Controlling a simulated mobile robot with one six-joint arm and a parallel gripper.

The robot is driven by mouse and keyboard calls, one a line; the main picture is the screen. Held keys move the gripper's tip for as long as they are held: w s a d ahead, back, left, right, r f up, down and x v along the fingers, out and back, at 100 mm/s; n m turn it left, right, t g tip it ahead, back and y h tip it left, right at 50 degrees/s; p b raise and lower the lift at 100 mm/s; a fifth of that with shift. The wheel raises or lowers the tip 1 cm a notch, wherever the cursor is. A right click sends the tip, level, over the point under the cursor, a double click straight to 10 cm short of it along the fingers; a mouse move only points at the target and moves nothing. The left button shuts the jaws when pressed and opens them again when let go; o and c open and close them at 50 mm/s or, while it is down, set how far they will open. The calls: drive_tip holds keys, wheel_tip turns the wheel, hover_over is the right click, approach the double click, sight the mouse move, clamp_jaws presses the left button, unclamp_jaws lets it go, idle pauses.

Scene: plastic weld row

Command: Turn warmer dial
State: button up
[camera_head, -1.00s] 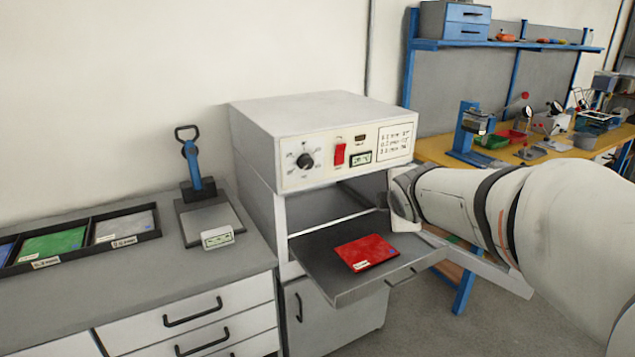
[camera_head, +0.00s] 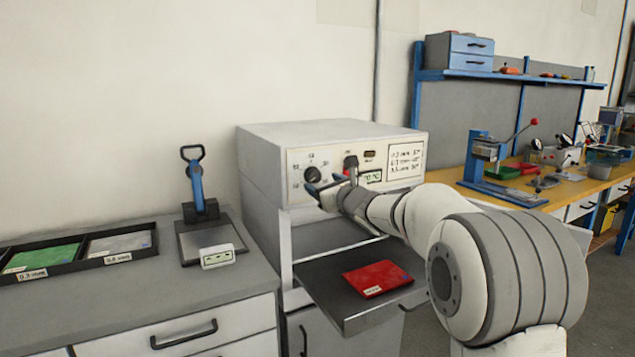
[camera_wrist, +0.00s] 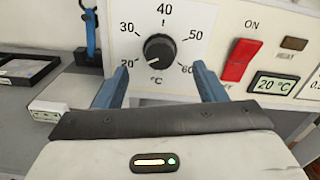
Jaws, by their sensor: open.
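The warmer (camera_head: 265,165) is a pale box with a control panel on its front. Its black dial (camera_wrist: 159,48) shows in the wrist view between numbers from 20 to 60 °C, with its pale mark toward the 20 side. The dial also shows in the head view (camera_head: 313,174). My gripper (camera_wrist: 161,78) is open and empty, its blue fingers on either side of and below the dial, apart from it. The red switch (camera_wrist: 241,60) and a display (camera_wrist: 273,85) reading 20 °C sit right of the dial.
A pulled-out tray (camera_head: 330,284) below the panel carries a red sheet (camera_head: 377,278). A blue-handled press (camera_head: 196,185) and a rack of coloured sheets (camera_head: 75,262) stand on the left counter. A yellow bench (camera_head: 560,190) is at the right.

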sight(316, 179)
drive_tip(key=shift+x, duration=2.2)
drive_tip(key=shift+c, duration=0.4)
drive_tip(key=c, duration=0.9)
